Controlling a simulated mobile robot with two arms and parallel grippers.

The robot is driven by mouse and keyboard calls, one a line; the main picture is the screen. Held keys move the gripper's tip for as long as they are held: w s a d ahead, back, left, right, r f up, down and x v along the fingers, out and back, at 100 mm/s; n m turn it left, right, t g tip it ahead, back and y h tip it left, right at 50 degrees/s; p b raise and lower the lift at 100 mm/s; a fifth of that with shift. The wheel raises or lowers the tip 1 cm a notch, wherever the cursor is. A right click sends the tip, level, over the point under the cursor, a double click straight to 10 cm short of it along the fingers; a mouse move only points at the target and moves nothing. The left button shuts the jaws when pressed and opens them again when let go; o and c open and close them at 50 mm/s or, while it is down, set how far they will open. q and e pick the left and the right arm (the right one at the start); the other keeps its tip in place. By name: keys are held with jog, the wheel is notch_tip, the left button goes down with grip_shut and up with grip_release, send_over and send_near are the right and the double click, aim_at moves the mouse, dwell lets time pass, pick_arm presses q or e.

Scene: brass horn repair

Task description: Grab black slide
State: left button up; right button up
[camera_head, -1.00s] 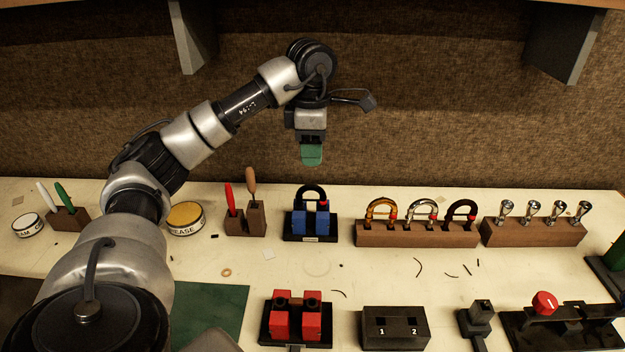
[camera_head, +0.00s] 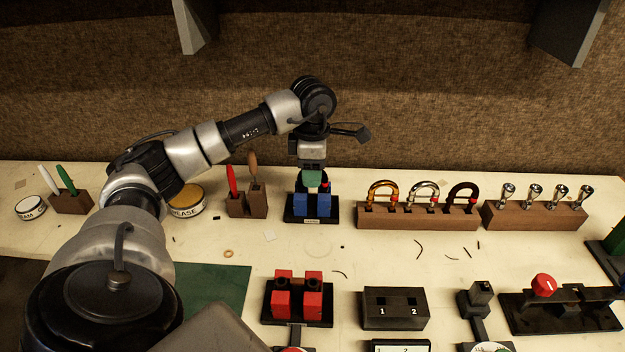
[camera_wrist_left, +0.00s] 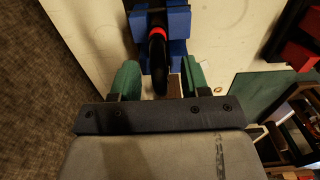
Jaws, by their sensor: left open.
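A black U-shaped slide with a red band (camera_wrist_left: 158,52) stands in a blue-jawed holder (camera_head: 312,206) on a black base. My left gripper (camera_head: 313,180) points down right over this holder and hides most of the slide in the head view. In the left wrist view its two green fingers (camera_wrist_left: 158,80) are apart, with the slide's black bow between them; I cannot tell if they touch it. Another dark slide (camera_head: 462,192) stands at the right end of a wooden rack, beside a gold one and a silver one. My right gripper is not in view.
The wooden slide rack (camera_head: 418,217) stands right of the holder, and a tool block (camera_head: 247,205) stands close on its left. A mouthpiece rack (camera_head: 535,216) is farther right. A red-jawed holder (camera_head: 297,300) and a black two-slot block (camera_head: 396,308) are in front.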

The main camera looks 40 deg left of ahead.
pick_arm(q)
jog(key=shift+c, duration=0.3)
grip_shut()
jog(key=shift+r, duration=0.15)
